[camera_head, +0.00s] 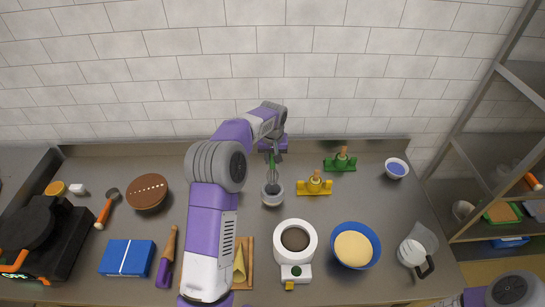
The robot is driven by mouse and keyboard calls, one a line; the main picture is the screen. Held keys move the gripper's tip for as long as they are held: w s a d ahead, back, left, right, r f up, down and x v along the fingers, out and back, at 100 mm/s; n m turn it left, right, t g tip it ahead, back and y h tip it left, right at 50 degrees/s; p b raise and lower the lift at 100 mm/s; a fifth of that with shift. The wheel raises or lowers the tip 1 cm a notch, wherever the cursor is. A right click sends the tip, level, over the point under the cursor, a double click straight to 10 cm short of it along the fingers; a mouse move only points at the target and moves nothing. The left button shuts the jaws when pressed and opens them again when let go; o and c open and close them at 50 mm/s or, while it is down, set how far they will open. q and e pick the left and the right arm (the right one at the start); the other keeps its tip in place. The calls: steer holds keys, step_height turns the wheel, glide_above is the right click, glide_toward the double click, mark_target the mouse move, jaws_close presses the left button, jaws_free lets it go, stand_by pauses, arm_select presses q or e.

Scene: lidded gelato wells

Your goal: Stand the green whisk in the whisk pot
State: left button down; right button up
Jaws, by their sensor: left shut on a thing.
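The green whisk (272,161) shows as a thin green shaft hanging below my left gripper (272,146). My left gripper is shut on its upper part, at the back of the counter. The small grey whisk pot (272,199) stands on the counter directly below in the picture. The whisk's lower end overlaps the pot's opening in this view; whether it is inside or just above cannot be told. My left arm crosses the middle of the view. Part of my right arm shows at the bottom right corner, but its gripper is out of view.
A yellow stand (315,187) and a green stand (340,163) are right of the pot. A white round appliance (295,260) and a blue bowl (371,262) stand in front. A brown round box (147,197) is at left.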

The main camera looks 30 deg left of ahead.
mark_target(273, 175)
arm_select(q)
steer(key=shift+f+b, duration=3.1)
steer(key=shift+f, duration=1.95)
steer(key=shift+w, duration=0.1)
steer(key=c, duration=0.8)
jaws_free()
steer(key=r+p, duration=0.1)
steer(key=r, duration=0.1)
steer(key=r+p, duration=0.2)
steer(key=r, duration=0.1)
steer(key=s+r+p, duration=0.1)
steer(key=r+p, duration=0.1)
steer(key=r, duration=0.1)
steer(key=shift+d, duration=0.25)
